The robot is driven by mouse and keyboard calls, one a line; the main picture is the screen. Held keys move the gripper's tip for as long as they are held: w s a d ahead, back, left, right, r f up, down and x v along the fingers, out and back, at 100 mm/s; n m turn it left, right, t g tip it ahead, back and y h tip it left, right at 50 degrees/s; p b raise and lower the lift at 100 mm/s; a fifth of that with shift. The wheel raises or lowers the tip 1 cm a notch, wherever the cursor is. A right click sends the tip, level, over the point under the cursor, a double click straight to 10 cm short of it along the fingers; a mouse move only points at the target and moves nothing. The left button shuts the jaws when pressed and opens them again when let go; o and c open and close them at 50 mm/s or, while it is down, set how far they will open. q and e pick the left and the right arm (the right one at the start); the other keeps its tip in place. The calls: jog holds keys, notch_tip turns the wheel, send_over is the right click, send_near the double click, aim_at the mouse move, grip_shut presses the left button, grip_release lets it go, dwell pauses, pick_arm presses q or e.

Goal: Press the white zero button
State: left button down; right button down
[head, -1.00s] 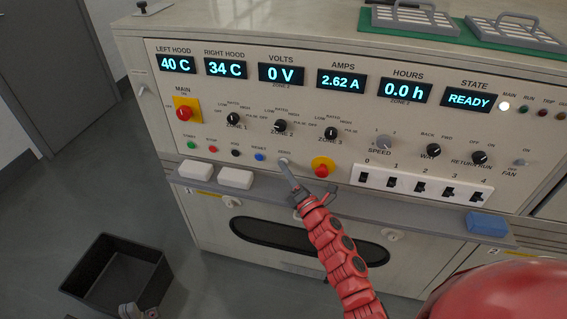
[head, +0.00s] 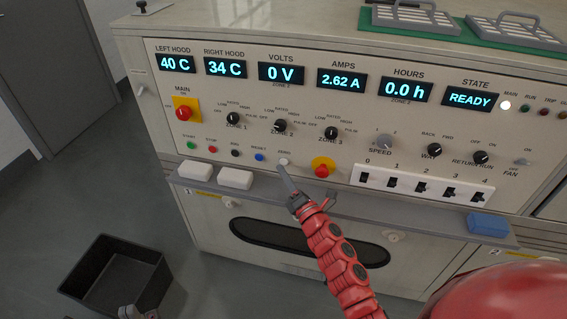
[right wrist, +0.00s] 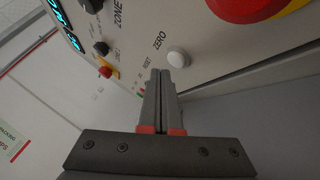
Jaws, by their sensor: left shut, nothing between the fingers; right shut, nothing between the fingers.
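The white zero button (head: 284,162) is a small round knob, rightmost in the row of coloured push buttons on the grey-beige panel. In the right wrist view it shows as a white dome (right wrist: 178,58) under the word ZERO. My right gripper (head: 282,169) is shut and empty, its fingertips just below the button in the head view. In the right wrist view the fingertips (right wrist: 160,73) end just beside the button with a small gap visible. My left gripper (head: 130,312) is shut at the bottom edge of the head view, partly cut off, far from the panel.
A blue reset button (head: 260,157) sits left of the zero button. A red emergency knob on a yellow base (head: 323,166) is close on the right. A ledge (head: 350,208) runs below the panel. A black bin (head: 115,275) stands on the floor. VOLTS reads 0 V.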

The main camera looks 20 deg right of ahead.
jog(key=s+a, duration=0.1)
jog(key=s+b, duration=0.1)
jog(key=s+a, duration=0.1)
jog(key=s, duration=0.1)
jog(key=shift+a, duration=0.35)
dwell(0.4)
